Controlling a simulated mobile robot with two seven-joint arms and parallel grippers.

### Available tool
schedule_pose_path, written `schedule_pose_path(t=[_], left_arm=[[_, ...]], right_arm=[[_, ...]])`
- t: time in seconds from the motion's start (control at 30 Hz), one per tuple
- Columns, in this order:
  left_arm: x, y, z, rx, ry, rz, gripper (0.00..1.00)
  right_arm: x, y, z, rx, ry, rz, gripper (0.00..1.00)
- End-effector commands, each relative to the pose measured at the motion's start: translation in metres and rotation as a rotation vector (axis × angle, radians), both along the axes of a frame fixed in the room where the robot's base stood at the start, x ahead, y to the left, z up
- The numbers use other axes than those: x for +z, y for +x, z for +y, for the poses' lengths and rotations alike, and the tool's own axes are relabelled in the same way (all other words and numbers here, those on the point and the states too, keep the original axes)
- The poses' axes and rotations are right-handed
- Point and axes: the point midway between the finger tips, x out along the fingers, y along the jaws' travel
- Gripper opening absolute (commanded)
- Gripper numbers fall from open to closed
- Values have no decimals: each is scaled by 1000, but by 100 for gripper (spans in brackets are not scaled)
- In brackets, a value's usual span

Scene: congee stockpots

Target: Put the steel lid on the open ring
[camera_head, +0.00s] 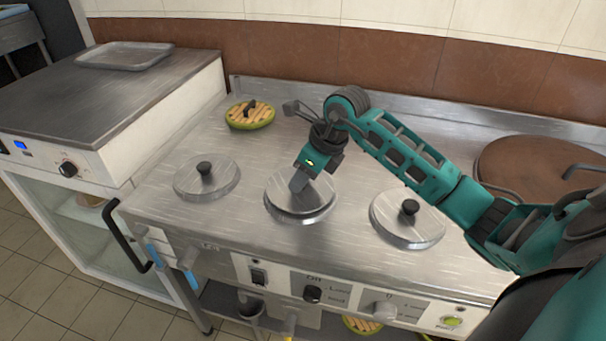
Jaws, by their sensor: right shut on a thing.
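My right gripper (299,182) points down over the middle of the steel counter and is shut on the steel lid (303,203). The gripper hides the lid's knob. The lid lies over the middle ring, between two other lidded rings. Its edge looks close to the ring's rim, but I cannot tell whether it is fully seated or slightly raised. My left gripper is not in view.
Steel lids with black knobs sit at left (207,180) and right (407,221). A green-rimmed slatted lid (250,115) lies behind. A large brown lid (530,165) is at the right. A tray (124,55) rests on the left worktop. Knobs line the front panel.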

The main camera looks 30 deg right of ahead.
Motion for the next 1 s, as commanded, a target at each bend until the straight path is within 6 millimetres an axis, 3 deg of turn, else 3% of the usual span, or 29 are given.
schedule_pose_path(t=[1.0], left_arm=[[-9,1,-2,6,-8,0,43]], right_arm=[[-13,0,0,0,0,0,2]])
